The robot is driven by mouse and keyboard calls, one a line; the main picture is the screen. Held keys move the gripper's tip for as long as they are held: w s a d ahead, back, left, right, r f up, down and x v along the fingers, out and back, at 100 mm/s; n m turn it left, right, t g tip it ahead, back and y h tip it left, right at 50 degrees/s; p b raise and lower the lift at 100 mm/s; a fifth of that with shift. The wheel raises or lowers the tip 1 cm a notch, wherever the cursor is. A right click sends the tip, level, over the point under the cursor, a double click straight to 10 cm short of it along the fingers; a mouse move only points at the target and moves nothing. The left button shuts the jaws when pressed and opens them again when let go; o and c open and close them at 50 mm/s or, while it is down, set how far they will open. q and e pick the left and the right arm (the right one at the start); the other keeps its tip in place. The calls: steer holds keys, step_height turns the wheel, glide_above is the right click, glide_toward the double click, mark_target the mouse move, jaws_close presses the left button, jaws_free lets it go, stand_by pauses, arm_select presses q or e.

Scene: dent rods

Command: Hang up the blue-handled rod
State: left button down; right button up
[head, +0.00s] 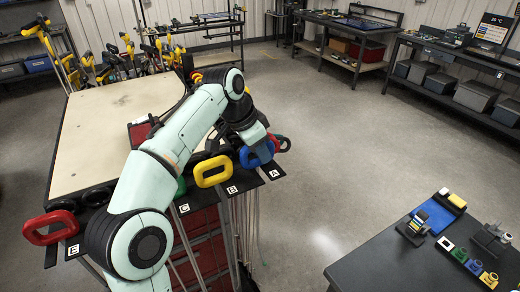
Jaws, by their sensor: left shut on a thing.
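The blue-handled rod's loop handle (257,153) is at the right end of the rack on the cart, near the slots marked B and A. My left gripper (252,138) reaches down onto it from above and is shut on it. The arm hides part of the grip, and I cannot tell whether the handle rests on the rack or is lifted. Thin rods hang below the rack's edge. My right gripper is out of view.
A yellow handle (210,172) sits left of the blue one and a red handle (50,228) by label E. Another red handle (283,143) is just behind the blue one. A dark table (375,262) stands front right. The floor between is clear.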

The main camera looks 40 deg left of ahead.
arm_select(q)
steer(key=shift+f, duration=0.3)
stand_by(1.0)
steer(key=c, duration=0.9)
jaws_free()
steer(key=shift+s+d, duration=0.1)
steer(key=shift+o, duration=1.3)
steer(key=shift+r, duration=0.1)
steer(key=shift+a, duration=0.2)
steer(key=shift+c, duration=0.4)
